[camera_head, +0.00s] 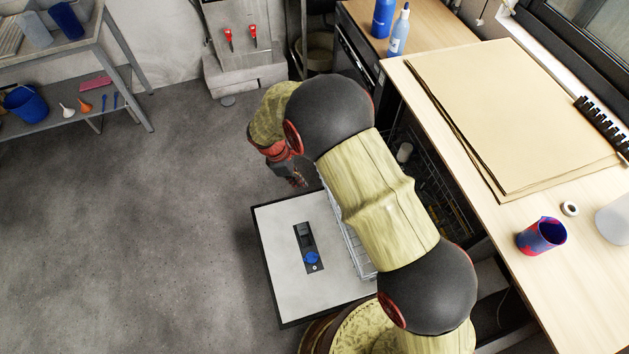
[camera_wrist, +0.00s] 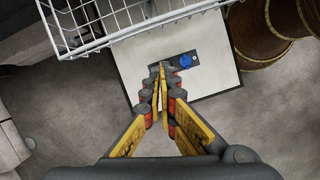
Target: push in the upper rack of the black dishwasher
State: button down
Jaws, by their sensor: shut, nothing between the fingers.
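The black dishwasher (camera_head: 448,196) stands under the wooden counter, its door (camera_head: 275,235) folded down flat with the pale inner side up. A white wire rack (camera_head: 352,243) is pulled out above the door; my arm hides much of it. In the wrist view the rack (camera_wrist: 118,22) crosses the top, and the door (camera_wrist: 217,82) lies below it. My gripper (camera_head: 297,181) is shut and empty, at the far outer side of the rack. In the wrist view its fingertips (camera_wrist: 162,72) appear over the door, just below the rack's edge; contact cannot be told.
A blue-capped dispenser (camera_head: 310,256) is set in the door. The counter (camera_head: 590,290) holds brown boards (camera_head: 510,105), a red-blue cup (camera_head: 541,236) and bottles (camera_head: 398,32). A shelf (camera_head: 60,120) stands at upper left. The grey floor (camera_head: 130,240) at left is clear.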

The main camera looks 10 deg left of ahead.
jog(key=w+d+f+n+b, duration=0.3)
jog(key=w+f, duration=0.3)
jog(key=f, duration=0.2)
jog(key=shift+d+f+t+y+b, duration=0.3)
jog(key=shift+d+t, duration=0.1)
jog(key=shift+d, duration=0.4)
jog(key=w+d+p, duration=0.2)
jog(key=w+d, duration=0.2)
jog(key=d, duration=0.5)
jog(key=w+d+p, duration=0.2)
jog(key=w+d, duration=0.3)
jog(key=d, duration=0.5)
jog(key=w+d+p, duration=0.2)
jog(key=w+d, duration=0.3)
jog(key=d, duration=0.5)
jog(key=shift+d, duration=0.1)
